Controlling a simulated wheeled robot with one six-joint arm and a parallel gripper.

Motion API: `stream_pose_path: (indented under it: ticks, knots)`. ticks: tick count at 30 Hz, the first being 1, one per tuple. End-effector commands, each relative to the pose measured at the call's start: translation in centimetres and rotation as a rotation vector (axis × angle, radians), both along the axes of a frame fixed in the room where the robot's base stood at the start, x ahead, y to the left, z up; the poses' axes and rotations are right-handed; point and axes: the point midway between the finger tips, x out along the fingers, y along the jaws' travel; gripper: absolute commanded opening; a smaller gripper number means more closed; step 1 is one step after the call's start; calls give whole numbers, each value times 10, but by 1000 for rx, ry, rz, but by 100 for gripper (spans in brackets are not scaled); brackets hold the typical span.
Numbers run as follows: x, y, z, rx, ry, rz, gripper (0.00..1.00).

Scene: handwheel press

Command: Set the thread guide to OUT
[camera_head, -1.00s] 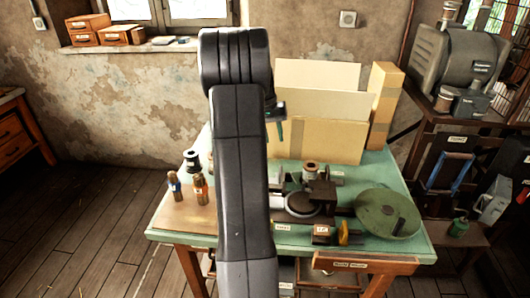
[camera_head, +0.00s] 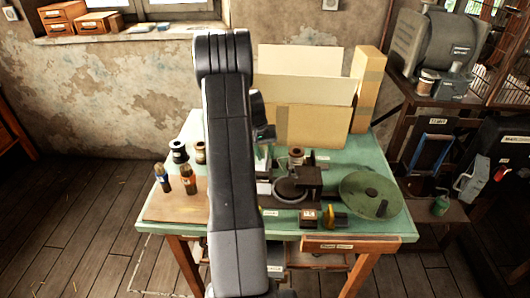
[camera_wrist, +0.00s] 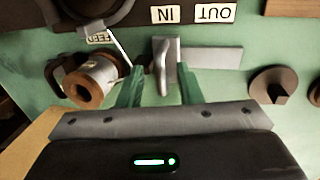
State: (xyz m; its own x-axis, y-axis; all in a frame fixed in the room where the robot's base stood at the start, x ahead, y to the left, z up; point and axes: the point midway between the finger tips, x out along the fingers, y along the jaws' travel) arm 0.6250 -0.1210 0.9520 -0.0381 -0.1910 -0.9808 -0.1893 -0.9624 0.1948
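The thread guide (camera_wrist: 162,80) is a grey upright lever on a flat plate (camera_wrist: 212,56) in the wrist view. The lever stands at the plate's left end, below the IN label (camera_wrist: 166,15); the OUT label (camera_wrist: 214,13) is to its right. Both labels appear upside down. My gripper (camera_wrist: 159,68) is open, its two green fingers on either side of the lever. A gap shows on both sides, wider on the left; contact is not visible. In the head view my gripper (camera_head: 264,138) is partly hidden behind my arm, and the guide cannot be made out.
On the green table (camera_head: 345,223) stand a round green wheel (camera_head: 362,190), a press (camera_head: 305,182) and cardboard boxes (camera_head: 305,115) behind.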

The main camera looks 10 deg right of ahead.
Motion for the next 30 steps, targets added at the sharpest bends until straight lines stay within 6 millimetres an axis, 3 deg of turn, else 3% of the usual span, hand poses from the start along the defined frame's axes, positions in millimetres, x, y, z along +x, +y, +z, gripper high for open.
stream_pose_path:
  ticks: [9, 14, 21, 23, 30]
  knots:
    - [0, -1, -3, 0, 0, 0, 32]
    - [0, 0, -3, 0, 0, 0, 1]
    - [1, 1, -3, 0, -1, 1, 0]
    - [2, 8, -3, 0, -1, 4, 0]
    - [13, 60, -4, -1, -3, 7, 0]
